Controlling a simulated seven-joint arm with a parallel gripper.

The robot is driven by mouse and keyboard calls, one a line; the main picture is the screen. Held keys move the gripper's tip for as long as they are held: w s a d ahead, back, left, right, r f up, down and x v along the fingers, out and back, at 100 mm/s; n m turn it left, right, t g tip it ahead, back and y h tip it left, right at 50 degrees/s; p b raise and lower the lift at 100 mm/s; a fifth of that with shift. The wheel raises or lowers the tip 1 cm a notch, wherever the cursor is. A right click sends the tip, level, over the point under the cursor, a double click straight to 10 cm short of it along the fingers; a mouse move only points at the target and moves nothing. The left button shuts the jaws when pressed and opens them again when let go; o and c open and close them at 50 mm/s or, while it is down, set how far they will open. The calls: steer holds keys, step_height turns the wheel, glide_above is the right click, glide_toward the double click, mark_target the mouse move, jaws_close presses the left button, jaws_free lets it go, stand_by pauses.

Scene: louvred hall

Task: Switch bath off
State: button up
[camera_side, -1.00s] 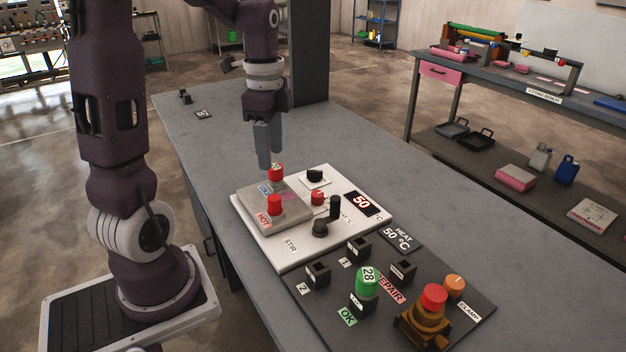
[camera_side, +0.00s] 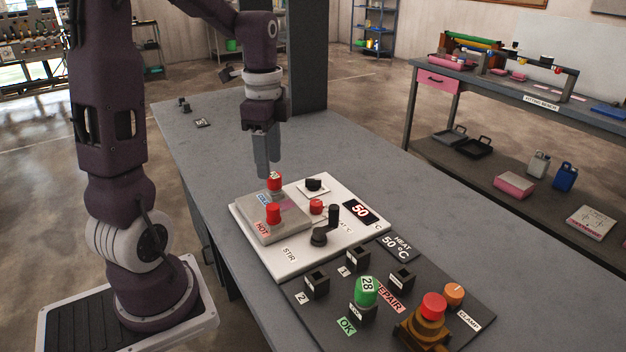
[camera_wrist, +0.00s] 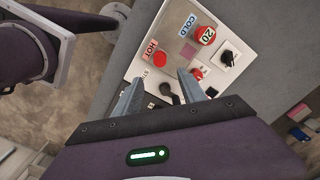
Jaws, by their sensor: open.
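The bath unit (camera_side: 290,262) is a white panel on the bench with a raised grey plate. A red-topped vial (camera_side: 273,213) stands by the HOT label, and another red-topped one (camera_side: 275,181) by the COLD label. My gripper (camera_side: 268,172) is open and empty, pointing down above the COLD end. In the wrist view, my gripper (camera_wrist: 160,85) has the lever (camera_wrist: 167,90) between its fingertips in the picture; the red knob (camera_wrist: 197,73) is near the right one.
In front of the unit, a dark board (camera_side: 480,305) holds several black sockets, a green-capped vial (camera_side: 366,291), a red-topped brown clamp (camera_side: 432,306) and an orange knob (camera_side: 454,294). A HEAT 50 °C card (camera_side: 400,248) lies beside it. A dark column (camera_side: 309,70) rises behind. The right of the bench is clear.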

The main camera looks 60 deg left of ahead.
steer(key=shift+n, duration=0.6)
steer(key=w+a+f, duration=0.1)
steer(key=w+a, duration=0.1)
steer(key=w, duration=0.1)
steer(key=w+a+f, duration=0.1)
steer(key=w+a, duration=0.1)
steer(key=w, duration=0.2)
steer(key=w+a, duration=0.2)
steer(key=w, duration=0.1)
steer(key=shift+w+a+f, duration=0.3)
steer(key=shift+w+f, duration=0.05)
steer(key=shift+f, duration=0.05)
steer(key=shift+c, duration=1)
glide_above(313, 183)
step_height(313, 183, down, 4)
steer(key=shift+n, duration=0.4)
steer(key=f, duration=0.9)
steer(key=shift+w+a+f, duration=0.2)
steer(key=shift+a, duration=0.05)
jaws_close()
